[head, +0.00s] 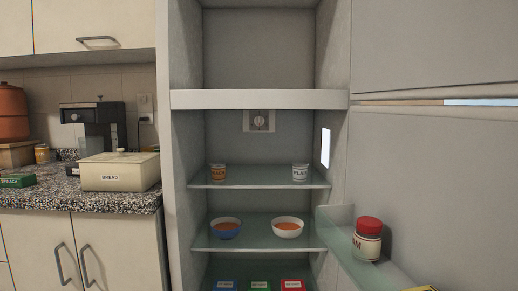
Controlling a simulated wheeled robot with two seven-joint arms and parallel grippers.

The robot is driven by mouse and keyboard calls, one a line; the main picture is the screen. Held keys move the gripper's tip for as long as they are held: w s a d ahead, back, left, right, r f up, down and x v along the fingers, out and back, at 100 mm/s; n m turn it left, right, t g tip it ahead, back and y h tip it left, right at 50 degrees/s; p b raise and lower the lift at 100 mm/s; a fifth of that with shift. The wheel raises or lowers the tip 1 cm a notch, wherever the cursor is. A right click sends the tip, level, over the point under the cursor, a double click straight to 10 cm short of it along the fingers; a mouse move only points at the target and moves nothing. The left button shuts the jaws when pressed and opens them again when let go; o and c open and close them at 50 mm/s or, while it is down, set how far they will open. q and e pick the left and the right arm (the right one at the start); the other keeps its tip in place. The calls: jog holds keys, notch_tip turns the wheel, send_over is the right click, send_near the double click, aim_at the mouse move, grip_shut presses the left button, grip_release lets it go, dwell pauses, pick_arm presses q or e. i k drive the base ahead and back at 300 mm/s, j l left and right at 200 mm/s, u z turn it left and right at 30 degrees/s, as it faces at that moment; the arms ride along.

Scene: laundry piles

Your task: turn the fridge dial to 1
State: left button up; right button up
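The fridge dial (260,120) is a small round knob on a pale square plate, high on the back wall inside the open fridge, just below the white crossbar (260,99). Its number marks are too small to read, so its setting cannot be told. Neither of my grippers shows in the head view.
Two labelled cups stand on the upper glass shelf (258,182). A blue bowl (225,228) and a white bowl (287,227) stand on the shelf below. The open door at right holds a red-lidded jar (367,240). A bread box (119,171) sits on the left counter.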

aim_at(259, 121)
jog(key=z, duration=0.35)
jog(key=i+j+z, duration=0.2)
jog(key=j, duration=0.2)
jog(key=i+j+z, duration=0.2)
jog(key=j, duration=0.2)
jog(key=j+z, duration=0.2)
jog(key=j, duration=0.2)
jog(key=j+z, duration=0.2)
jog(key=j, duration=0.2)
